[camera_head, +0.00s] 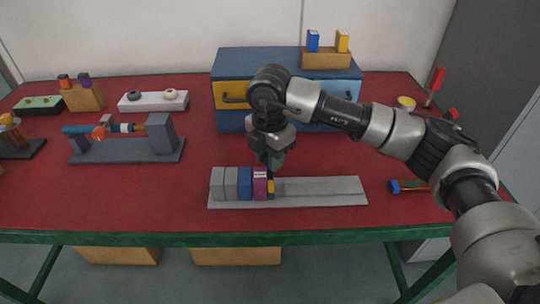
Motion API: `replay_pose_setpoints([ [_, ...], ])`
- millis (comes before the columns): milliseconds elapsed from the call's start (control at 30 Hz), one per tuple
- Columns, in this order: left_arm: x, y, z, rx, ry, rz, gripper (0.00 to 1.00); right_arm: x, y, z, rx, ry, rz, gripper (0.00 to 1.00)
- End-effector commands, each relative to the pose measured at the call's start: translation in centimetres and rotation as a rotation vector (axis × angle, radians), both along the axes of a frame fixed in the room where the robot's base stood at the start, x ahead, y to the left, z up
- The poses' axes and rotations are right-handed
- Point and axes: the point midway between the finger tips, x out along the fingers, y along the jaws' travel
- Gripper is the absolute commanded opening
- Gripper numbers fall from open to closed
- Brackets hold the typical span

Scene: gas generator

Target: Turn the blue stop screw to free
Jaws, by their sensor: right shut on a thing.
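My right gripper (274,157) points down over the grey rail (320,191) at the front middle of the table. It is shut on a small dark teal thing (277,160), mostly hidden by the fingers. A thin dark part reaches down from there to the small yellow block (271,188) on the rail. This yellow block stands against the right side of a purple block (260,184). To the left stand a blue block (245,184) and grey blocks (224,184). I cannot make out a blue stop screw. My left gripper is not in view.
A blue drawer cabinet (285,62) stands behind my right arm. A grey fixture (160,138) with a teal cylinder (78,129) is at the left. A blue-ended tool (397,187) lies right of the rail. The rail's right half is bare.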

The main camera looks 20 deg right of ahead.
Motion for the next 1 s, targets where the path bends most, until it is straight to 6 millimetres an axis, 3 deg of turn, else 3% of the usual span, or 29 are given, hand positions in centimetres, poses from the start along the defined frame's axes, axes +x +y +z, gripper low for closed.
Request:
replay_pose_setpoints([
  [600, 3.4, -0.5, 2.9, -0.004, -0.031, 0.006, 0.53, 0.0, 0.0, 0.0, 0.0, -0.001, 0.386, 0.03],
  [1000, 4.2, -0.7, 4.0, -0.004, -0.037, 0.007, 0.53, 0.0, 0.0, 0.0, 0.0, -0.001, 0.507, 0.03],
])
